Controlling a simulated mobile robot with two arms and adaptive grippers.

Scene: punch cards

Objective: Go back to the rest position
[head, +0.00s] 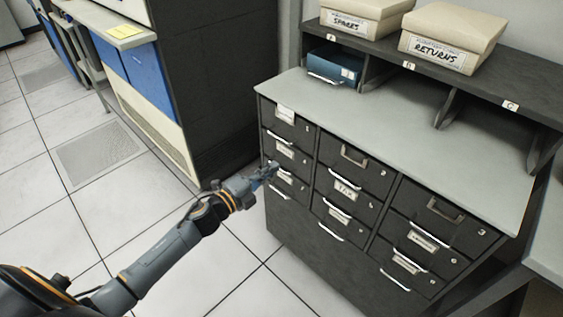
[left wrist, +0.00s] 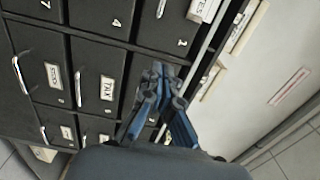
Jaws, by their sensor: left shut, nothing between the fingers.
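My left gripper (head: 268,172) reaches in from the left in the head view and is at the left column of the dark drawer cabinet (head: 330,258). In the left wrist view the gripper (left wrist: 160,72) has its fingers together, with nothing between them. It is in front of the drawer fronts; whether it touches one, I cannot tell. The drawers carry metal handles and white labels, and they look closed. My right gripper is not in view.
The grey cabinet top (head: 385,135) is clear. Boxes marked SPARES (head: 350,22) and RETURNS (head: 440,52) stand on the shelf above, and a blue box (head: 335,67) sits in a cubby. A dark machine (head: 215,85) stands behind the arm. The tiled floor (head: 115,215) at left is open.

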